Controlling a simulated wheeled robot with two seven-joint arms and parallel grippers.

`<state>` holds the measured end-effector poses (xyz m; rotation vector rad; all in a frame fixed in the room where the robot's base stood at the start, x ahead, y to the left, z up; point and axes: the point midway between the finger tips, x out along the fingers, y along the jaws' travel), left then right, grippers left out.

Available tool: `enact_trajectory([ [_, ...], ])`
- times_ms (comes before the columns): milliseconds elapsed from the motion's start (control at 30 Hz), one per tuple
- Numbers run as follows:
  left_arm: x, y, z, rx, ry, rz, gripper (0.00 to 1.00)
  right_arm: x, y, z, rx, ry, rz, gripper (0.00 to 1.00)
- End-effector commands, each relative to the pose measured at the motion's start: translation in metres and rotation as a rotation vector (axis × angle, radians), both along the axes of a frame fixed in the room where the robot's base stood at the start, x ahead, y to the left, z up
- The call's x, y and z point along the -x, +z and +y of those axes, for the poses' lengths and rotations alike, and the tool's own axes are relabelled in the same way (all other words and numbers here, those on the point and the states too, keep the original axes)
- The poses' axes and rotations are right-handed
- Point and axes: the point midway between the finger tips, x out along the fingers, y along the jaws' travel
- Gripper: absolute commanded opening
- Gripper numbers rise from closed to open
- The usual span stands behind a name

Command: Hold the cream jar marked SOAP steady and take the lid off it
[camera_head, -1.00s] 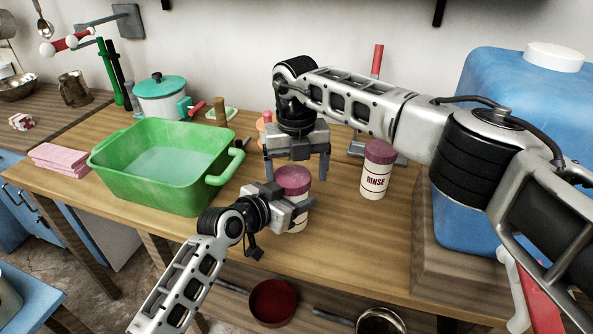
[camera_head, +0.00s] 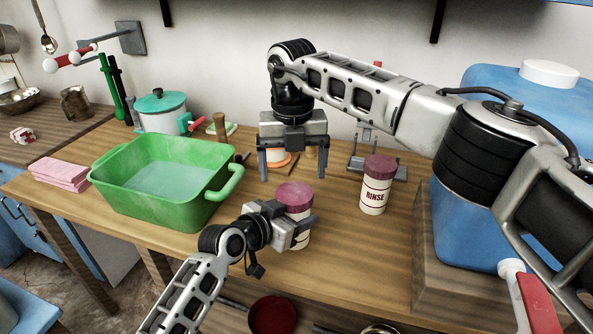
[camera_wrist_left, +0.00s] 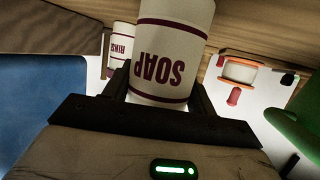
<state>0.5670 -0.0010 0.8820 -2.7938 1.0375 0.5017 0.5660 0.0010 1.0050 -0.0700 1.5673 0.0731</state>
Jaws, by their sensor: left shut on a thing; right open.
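The cream jar marked SOAP (camera_head: 299,238) stands near the table's front edge with its purple lid (camera_head: 294,195) on top. My left gripper (camera_head: 300,226) is shut around the jar's body from the front left. The left wrist view shows the SOAP lettering (camera_wrist_left: 158,72) upside down between the fingers; the lid is out of that view. My right gripper (camera_head: 291,177) points down, open and empty, with its fingertips above and slightly behind the lid, apart from it.
A cream jar marked RINSE (camera_head: 376,192) with a purple lid stands to the right. A green basin (camera_head: 210,207) of water is at the left. A big blue container (camera_head: 450,215) stands at the right. Small items and a metal stand (camera_head: 385,169) sit behind.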

Motion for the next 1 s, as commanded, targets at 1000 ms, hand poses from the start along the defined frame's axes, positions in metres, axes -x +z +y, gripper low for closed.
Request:
enact_trajectory([
  [1000, -0.002, 0.002, 0.002, 0.0, 0.005, -0.007, 0.0, -0.001, -0.055, -0.004, 0.002, -0.406, 0.003, 0.86],
])
